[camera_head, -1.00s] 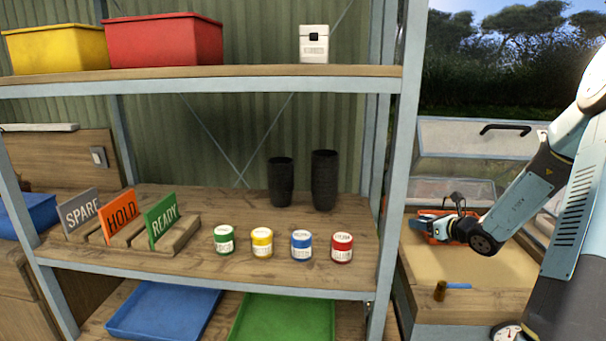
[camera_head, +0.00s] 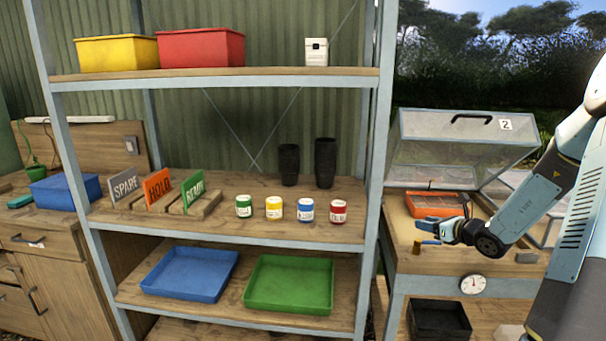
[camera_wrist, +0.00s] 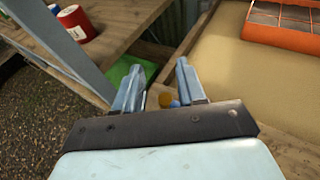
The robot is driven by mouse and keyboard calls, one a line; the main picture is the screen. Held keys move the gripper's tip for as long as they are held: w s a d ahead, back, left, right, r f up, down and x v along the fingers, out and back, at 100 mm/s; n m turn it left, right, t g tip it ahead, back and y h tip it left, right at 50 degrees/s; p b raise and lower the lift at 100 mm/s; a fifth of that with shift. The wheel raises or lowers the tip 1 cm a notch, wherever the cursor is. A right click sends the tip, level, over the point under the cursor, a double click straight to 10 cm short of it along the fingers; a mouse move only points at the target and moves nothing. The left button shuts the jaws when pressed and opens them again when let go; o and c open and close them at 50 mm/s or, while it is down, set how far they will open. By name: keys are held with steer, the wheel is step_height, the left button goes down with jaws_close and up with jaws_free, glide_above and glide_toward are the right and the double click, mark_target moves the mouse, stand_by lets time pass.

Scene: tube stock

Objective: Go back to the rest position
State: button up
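My gripper (camera_head: 438,232) is at the right in the head view, held out over the wooden bench (camera_head: 405,262) beside the shelf rack. In the wrist view its two fingers (camera_wrist: 158,88) stand apart with nothing gripped between them.
The rack's upright (camera_head: 374,200) stands just left of my gripper. An orange tray (camera_head: 436,212) and a clear-lidded box (camera_head: 465,150) are behind it on the bench. Several labelled tubs, including a red one (camera_head: 338,217), stand on the middle shelf. A black crate (camera_head: 440,304) sits below.

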steer(key=s+a+r+n+g+y, duration=0.1)
steer(key=s+a+r+n+g, duration=0.3)
steer(key=s+a+r+n, duration=0.35)
steer(key=s+a+r+n+g, duration=0.4)
steer(key=s+a+n, duration=0.4)
steer(key=a+n, duration=0.25)
steer(key=s+d+r+n+h, duration=0.1)
steer(key=s+r+n+h, duration=0.1)
steer(key=s, duration=0.5)
steer(key=s+d+r+n+h, duration=0.1)
steer(key=s+r+n+h, duration=0.2)
steer(key=s+n, duration=0.3)
steer(key=s+d+r+n+h, duration=0.1)
steer(key=s+r+n+h, duration=0.1)
steer(key=s, duration=0.6)
steer(key=r+n, duration=0.1)
steer(key=n, duration=0.1)
steer(key=shift+s+r+n+t+h, duration=0.3)
steer(key=shift+s, duration=0.1)
